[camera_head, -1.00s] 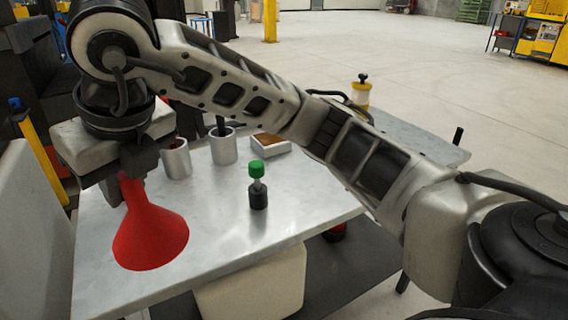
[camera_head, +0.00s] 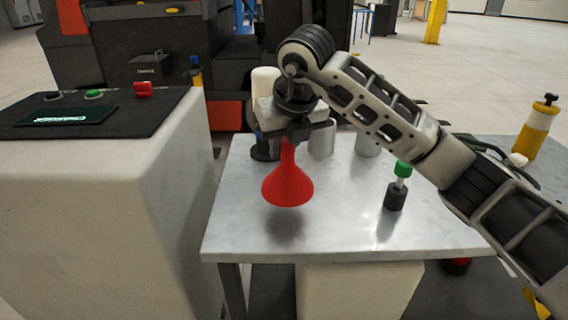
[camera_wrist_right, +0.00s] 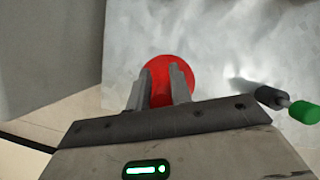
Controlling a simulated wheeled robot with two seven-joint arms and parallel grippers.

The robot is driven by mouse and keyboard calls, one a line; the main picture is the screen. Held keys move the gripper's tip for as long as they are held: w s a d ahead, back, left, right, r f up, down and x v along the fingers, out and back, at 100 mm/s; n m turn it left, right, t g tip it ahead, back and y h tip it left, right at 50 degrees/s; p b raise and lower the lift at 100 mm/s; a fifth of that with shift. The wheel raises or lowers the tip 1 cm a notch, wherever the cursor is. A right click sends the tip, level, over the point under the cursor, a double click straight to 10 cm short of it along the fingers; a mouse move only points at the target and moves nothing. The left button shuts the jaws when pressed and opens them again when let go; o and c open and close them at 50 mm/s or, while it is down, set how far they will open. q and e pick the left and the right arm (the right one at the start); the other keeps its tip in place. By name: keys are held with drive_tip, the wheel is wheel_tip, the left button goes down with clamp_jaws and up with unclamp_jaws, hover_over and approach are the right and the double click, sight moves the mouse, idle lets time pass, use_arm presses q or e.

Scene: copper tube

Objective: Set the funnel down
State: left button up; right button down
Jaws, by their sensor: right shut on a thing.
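The red funnel (camera_head: 287,186) hangs with its wide mouth down and its stem up. My right gripper (camera_head: 289,140) is shut on the stem and holds the funnel above the metal table (camera_head: 350,238), near its left side. In the right wrist view the funnel (camera_wrist_right: 172,70) shows beyond the two fingers of my right gripper (camera_wrist_right: 160,85). My left gripper is not in view.
A green-capped black tool (camera_head: 396,190) stands right of the funnel. Metal cups (camera_head: 367,146) stand behind, partly hidden by my arm. A control console (camera_head: 100,190) stands left of the table. The front tabletop is clear.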

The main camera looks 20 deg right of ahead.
sight(284, 159)
drive_tip(key=shift+w+d+f, duration=0.15)
drive_tip(key=shift+w+f, duration=0.45)
drive_tip(key=shift+f, duration=0.2)
wheel_tip(284, 159, down, 2)
drive_tip(key=shift+w+f, duration=0.1)
drive_tip(key=shift+f, duration=0.15)
drive_tip(key=shift+f+b, duration=0.3)
drive_tip(key=shift+f, duration=0.1)
drive_tip(key=shift+f, duration=0.1)
drive_tip(key=c, duration=1.3)
unclamp_jaws()
drive_tip(key=shift+o, duration=0.2)
